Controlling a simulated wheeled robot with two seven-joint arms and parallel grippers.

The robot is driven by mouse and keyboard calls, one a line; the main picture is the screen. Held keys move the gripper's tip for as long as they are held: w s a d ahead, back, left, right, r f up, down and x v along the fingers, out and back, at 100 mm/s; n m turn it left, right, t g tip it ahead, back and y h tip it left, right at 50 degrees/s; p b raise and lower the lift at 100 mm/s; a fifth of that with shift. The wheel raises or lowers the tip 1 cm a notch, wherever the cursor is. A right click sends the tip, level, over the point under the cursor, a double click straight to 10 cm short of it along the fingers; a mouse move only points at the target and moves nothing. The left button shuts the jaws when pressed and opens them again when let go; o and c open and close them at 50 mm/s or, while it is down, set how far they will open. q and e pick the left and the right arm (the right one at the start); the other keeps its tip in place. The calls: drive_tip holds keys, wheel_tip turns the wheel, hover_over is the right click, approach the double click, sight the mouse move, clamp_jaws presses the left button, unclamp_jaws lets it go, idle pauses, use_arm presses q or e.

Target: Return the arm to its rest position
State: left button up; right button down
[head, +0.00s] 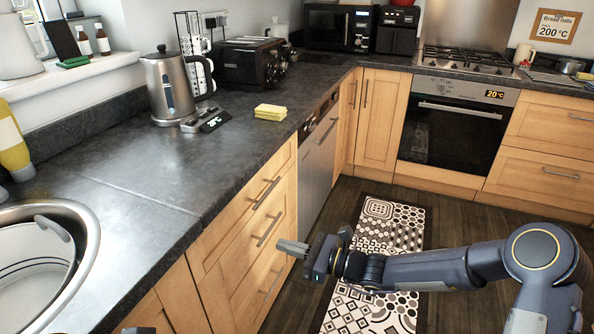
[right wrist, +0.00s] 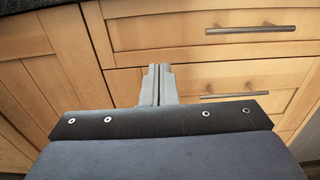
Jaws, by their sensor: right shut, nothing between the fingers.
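My right gripper (head: 292,248) is at the end of the dark arm that comes in from the right in the head view. It hangs in the air in front of the wooden drawer fronts, below the worktop's edge. In the right wrist view its two grey fingers (right wrist: 158,84) are pressed together with nothing between them, pointing at the drawer fronts. I cannot tell how far the fingertips are from the wood.
Drawers (head: 250,235) with bar handles stand close by the gripper. The dark worktop (head: 125,185) holds a kettle (head: 168,85), yellow sponges (head: 270,112) and a toaster (head: 250,63). A round sink (head: 75,225) is at left. A patterned mat (head: 390,235) lies on the floor; an oven (head: 455,120) stands behind.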

drive_tip(key=s+d+r+n+g+h, duration=0.25)
drive_tip(key=s+d+r+n, duration=0.25)
drive_tip(key=s+n, duration=0.25)
drive_tip(key=s+d+n+t+h, duration=0.3)
drive_tip(key=s+d+n+h, duration=0.85)
drive_tip(key=s+d, duration=1)
wheel_tip(320, 180, up, 15)
drive_tip(key=n+p, duration=0.1)
drive_tip(key=p, duration=1.4)
drive_tip(key=shift+y, duration=0.3)
drive_tip(key=shift+w+d+f+g, duration=0.1)
drive_tip(key=shift+g, duration=0.15)
